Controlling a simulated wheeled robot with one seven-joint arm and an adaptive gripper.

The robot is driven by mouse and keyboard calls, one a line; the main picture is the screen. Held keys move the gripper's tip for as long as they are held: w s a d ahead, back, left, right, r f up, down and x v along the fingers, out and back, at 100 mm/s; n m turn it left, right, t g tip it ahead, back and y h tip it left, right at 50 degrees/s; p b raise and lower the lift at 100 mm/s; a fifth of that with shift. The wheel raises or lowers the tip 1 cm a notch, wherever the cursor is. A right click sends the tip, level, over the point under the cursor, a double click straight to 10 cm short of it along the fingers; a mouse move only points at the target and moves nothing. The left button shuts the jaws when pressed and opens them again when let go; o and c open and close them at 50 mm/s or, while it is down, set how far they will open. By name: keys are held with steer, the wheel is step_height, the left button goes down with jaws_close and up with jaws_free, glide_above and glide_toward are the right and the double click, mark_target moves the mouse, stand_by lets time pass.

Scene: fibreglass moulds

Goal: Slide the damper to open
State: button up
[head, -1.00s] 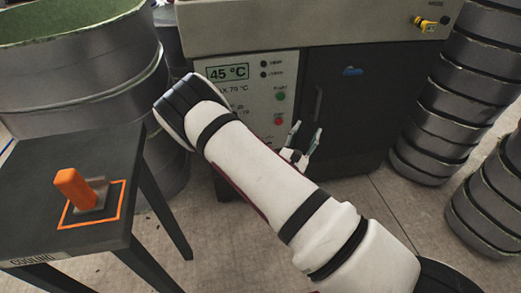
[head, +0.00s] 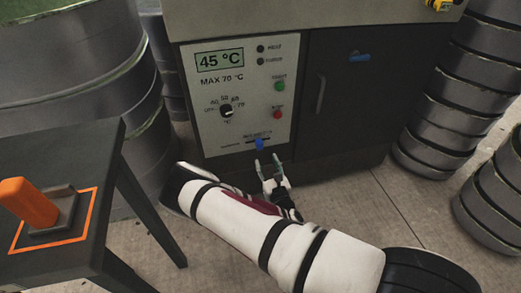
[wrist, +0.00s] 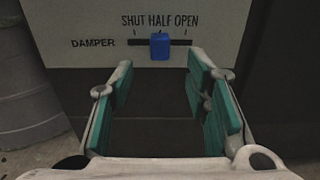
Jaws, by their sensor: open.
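The damper is a blue slider knob (head: 259,144) low on the machine's pale control panel (head: 240,95). In the wrist view the blue knob (wrist: 160,46) sits on a dark horizontal slot (wrist: 178,42), under the word HALF, between the SHUT and OPEN marks. My gripper (head: 267,164) is open and empty, just below the knob in the head view. In the wrist view my gripper's green-padded fingers (wrist: 161,75) stand wide to the left and right, with the knob ahead between their tips and not touched.
The panel has a 45 °C display (head: 220,59), a dial (head: 227,111) and green and red buttons. A dark door (head: 350,95) is to the right. A black table (head: 100,200) with an orange-handled tool (head: 28,203) stands left. Grey moulds (head: 440,120) are stacked right.

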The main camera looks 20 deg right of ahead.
mark_target(260, 147)
steer(key=w+b, duration=0.2)
steer(key=w, duration=0.6)
steer(key=shift+w+b, duration=0.4)
steer(key=shift+c, duration=0.3)
jaws_close()
